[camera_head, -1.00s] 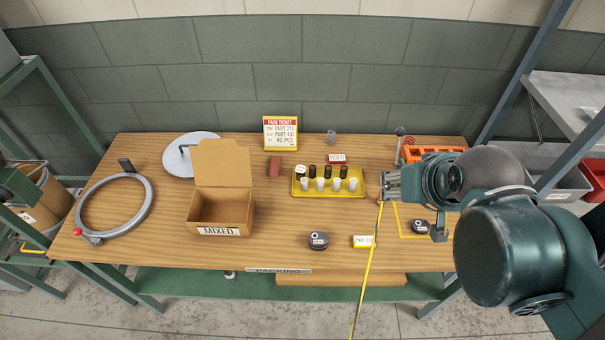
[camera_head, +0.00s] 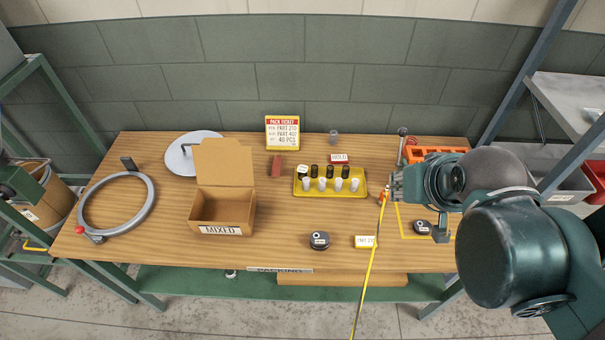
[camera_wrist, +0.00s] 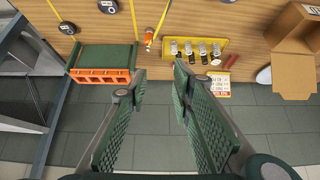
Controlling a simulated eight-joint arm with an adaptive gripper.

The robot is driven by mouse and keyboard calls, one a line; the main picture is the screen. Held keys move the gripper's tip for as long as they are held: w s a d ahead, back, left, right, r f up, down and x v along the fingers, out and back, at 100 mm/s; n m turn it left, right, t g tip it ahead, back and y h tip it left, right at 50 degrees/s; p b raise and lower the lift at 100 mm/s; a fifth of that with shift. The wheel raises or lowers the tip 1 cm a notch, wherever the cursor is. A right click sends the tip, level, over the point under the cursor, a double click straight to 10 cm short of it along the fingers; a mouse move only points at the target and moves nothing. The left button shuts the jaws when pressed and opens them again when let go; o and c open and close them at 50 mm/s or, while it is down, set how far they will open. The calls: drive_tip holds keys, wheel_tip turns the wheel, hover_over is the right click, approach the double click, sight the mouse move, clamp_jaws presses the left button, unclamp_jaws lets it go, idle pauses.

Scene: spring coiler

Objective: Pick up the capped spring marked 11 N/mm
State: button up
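A yellow tray (camera_head: 330,192) holds two rows of small capped springs, black ones (camera_head: 314,171) behind and white ones (camera_head: 339,184) in front. The tray also shows in the wrist view (camera_wrist: 222,43), upper right of my fingertips, with the springs lying or standing foreshortened. The 11 N/mm marking cannot be read on any spring. My gripper (camera_head: 391,187) is right of the tray in the head view. In the wrist view my gripper (camera_wrist: 158,90) has its two fingers apart with nothing between them.
An open MIXED box (camera_head: 222,211) stands left of the tray. A yellow tape (camera_head: 369,275) and orange piece (camera_head: 383,197) lie near my gripper. An orange rack (camera_head: 440,152) is at right.

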drive_tip(key=shift+w, duration=0.1)
drive_tip(key=n+g+p, duration=0.3)
drive_tip(key=n+g, duration=0.4)
drive_tip(key=n, duration=0.3)
hover_over(302, 169)
wheel_tip(302, 169, down, 19)
drive_tip(key=shift+d, duration=0.15)
drive_tip(key=shift+a+f, duration=0.25)
drive_tip(key=shift+f, duration=0.3)
drive_tip(key=shift+f, duration=1.3)
